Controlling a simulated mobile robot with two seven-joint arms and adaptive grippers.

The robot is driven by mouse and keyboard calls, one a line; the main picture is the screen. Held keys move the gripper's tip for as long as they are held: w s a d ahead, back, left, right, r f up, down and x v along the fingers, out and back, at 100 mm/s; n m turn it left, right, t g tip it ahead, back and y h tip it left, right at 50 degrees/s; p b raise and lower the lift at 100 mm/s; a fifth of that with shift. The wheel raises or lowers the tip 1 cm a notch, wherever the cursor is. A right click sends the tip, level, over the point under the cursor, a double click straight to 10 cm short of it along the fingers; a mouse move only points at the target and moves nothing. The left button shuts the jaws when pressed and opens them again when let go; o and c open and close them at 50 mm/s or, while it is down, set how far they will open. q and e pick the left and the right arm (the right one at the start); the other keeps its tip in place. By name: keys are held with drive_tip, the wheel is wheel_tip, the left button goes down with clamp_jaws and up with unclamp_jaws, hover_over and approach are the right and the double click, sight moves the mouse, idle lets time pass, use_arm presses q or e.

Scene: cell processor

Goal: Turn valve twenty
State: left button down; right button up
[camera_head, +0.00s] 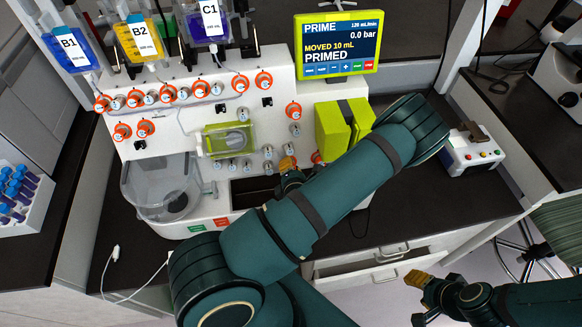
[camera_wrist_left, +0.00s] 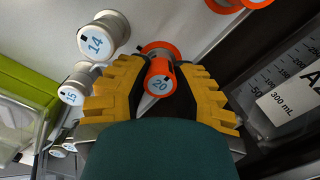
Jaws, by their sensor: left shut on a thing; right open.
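Valve twenty (camera_wrist_left: 160,84) is a round knob marked 20 with an orange collar, in the middle of the left wrist view. My left gripper (camera_wrist_left: 160,90) has its yellow fingers on either side of this knob and is shut on it. In the head view my left gripper (camera_head: 288,164) is at the lower front of the white machine (camera_head: 280,105), and I cannot make out valve twenty there. My right gripper (camera_head: 416,298) is open and empty at the lower right, over the floor, away from the machine.
Grey knobs marked 14 (camera_wrist_left: 98,40) and 15 (camera_wrist_left: 74,90) sit beside valve twenty. A clear tub (camera_head: 160,188) stands at the machine's left. The screen (camera_head: 338,44) reads PRIMED. A tube rack (camera_head: 28,212) is at far left.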

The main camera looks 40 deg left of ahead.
use_arm(q)
drive_tip(key=shift+s+f, duration=0.1)
drive_tip(key=shift+s, duration=0.05)
drive_tip(key=c, duration=0.7)
unclamp_jaws()
drive_tip(key=shift+a, duration=0.1)
drive_tip(key=shift+c, duration=0.2)
drive_tip(key=v, duration=0.7)
drive_tip(key=shift+d, duration=0.25)
